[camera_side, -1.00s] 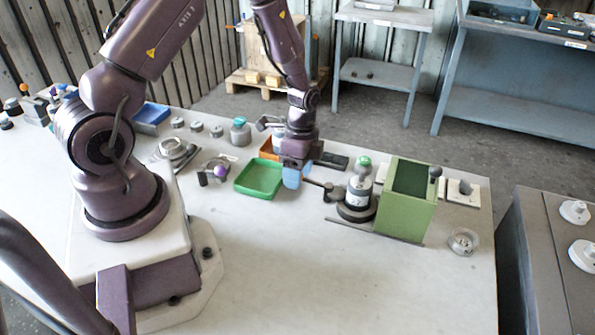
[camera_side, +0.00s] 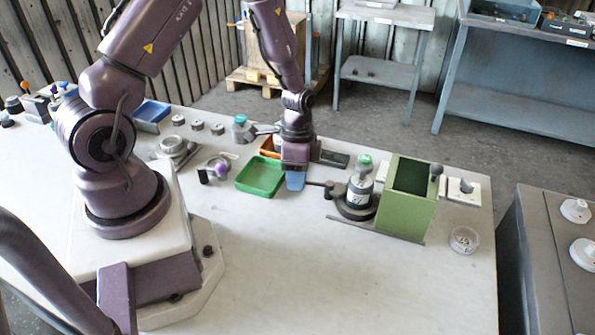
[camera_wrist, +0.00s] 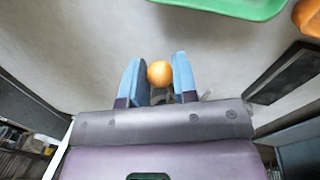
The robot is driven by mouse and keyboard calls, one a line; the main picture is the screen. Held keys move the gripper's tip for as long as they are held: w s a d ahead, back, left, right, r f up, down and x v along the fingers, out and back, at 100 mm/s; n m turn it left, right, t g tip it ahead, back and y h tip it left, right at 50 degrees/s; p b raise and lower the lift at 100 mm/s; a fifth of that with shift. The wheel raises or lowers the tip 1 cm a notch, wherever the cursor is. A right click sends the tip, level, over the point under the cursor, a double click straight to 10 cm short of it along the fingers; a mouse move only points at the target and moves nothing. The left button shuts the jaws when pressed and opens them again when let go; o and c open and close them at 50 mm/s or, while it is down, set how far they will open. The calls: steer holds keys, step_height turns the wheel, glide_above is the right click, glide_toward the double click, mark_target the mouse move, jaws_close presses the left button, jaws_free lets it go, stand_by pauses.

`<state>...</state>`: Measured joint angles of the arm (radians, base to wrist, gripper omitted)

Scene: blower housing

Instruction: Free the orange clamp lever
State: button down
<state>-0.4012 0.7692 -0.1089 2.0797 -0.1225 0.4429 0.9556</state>
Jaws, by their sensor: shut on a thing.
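The orange ball knob of the clamp lever (camera_wrist: 160,73) sits between my two blue fingertips in the wrist view, touching or nearly touching both. My gripper (camera_side: 295,181) points down low over the table and is shut on this knob; it also shows in the wrist view (camera_wrist: 159,80). In the side view my fingers hide the knob. A dark lever rod (camera_side: 316,184) runs from my fingers to a dark round clamp base (camera_side: 357,203). A grey part with a green top (camera_side: 363,170) stands upright on that base. The lever's pivot is too small to judge.
A green tray (camera_side: 261,177) lies close left of my gripper, with an orange bin (camera_side: 269,147) behind. A tall green box (camera_side: 407,196) stands right of the clamp. The front of the table is clear.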

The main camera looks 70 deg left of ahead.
steer(key=d+n, duration=0.1)
steer(key=n, duration=0.1)
steer(key=d+n, duration=0.1)
steer(key=shift+s+d+n+t, duration=0.15)
steer(key=shift+s+n+t, duration=0.15)
steer(key=shift+s+n, duration=0.1)
steer(key=d+n, duration=0.1)
steer(key=n, duration=0.1)
steer(key=shift+w+d+n, duration=0.1)
steer(key=shift+d+n, duration=0.2)
steer(key=shift+d, duration=0.05)
steer(key=d+n, duration=0.1)
steer(key=d+n+t, duration=0.1)
steer(key=n, duration=0.1)
steer(key=shift+w, duration=0.3)
steer(key=shift+w+d+n+t, duration=0.15)
steer(key=shift+w+d+n, duration=0.2)
steer(key=shift+n, duration=0.5)
steer(key=shift+w+d+n+t, duration=0.15)
steer(key=shift+d+n, duration=0.25)
steer(key=shift+n, duration=0.45)
steer(key=c, duration=0.9)
jaws_free()
steer(key=shift+r, duration=0.1)
